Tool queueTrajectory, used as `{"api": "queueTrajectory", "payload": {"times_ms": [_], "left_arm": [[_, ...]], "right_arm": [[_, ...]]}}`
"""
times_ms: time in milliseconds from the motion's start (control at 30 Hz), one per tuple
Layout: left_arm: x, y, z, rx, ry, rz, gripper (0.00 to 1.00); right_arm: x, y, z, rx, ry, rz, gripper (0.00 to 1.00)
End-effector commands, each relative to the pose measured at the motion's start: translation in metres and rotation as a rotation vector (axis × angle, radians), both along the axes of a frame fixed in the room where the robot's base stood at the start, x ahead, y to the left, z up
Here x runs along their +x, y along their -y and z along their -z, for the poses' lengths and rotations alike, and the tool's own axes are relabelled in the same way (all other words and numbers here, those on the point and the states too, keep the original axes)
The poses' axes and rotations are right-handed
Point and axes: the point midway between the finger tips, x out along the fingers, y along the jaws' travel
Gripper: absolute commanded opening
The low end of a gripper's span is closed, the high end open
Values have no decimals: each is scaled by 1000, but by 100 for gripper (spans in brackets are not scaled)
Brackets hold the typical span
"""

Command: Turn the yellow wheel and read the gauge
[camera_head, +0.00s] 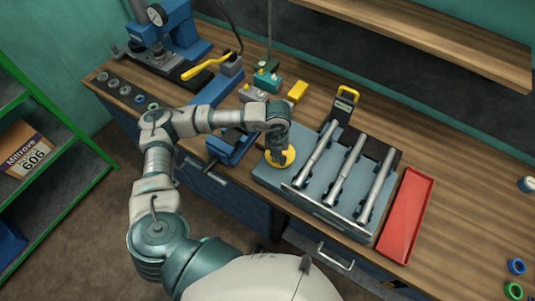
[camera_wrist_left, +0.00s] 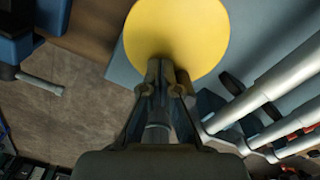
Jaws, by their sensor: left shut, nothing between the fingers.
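The yellow wheel (camera_head: 290,154) is a flat round disc at the left end of the grey-blue fixture plate (camera_head: 268,177). In the left wrist view the wheel (camera_wrist_left: 178,28) fills the top middle. My left gripper (camera_head: 281,160) points down over the wheel. Its fingers (camera_wrist_left: 168,72) are shut with nothing between them, and their tips overlap the wheel's near edge. I cannot tell whether they touch it. My right gripper is not in view.
Several metal rods (camera_head: 347,167) lie on the fixture, right of the wheel. A red tray (camera_head: 408,213) lies beyond them. A black device with a yellow handle (camera_head: 344,104) stands behind. A blue vise (camera_head: 232,146) is left of the wheel. The bench's right side is mostly clear.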

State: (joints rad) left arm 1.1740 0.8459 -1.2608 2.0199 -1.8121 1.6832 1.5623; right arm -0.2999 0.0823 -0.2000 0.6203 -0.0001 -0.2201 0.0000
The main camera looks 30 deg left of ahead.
Motion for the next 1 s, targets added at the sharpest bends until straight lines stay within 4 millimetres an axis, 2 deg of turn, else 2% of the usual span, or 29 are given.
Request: {"api": "queueTrajectory", "payload": {"times_ms": [167, 800, 1000], "left_arm": [[1, -1, -10, 0, 1, -1, 0], [1, -9, -66, 0, 1, -2, 0], [1, -9, -70, 0, 1, -1, 0]], "right_arm": [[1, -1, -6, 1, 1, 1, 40], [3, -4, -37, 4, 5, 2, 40], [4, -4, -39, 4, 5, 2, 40]]}}
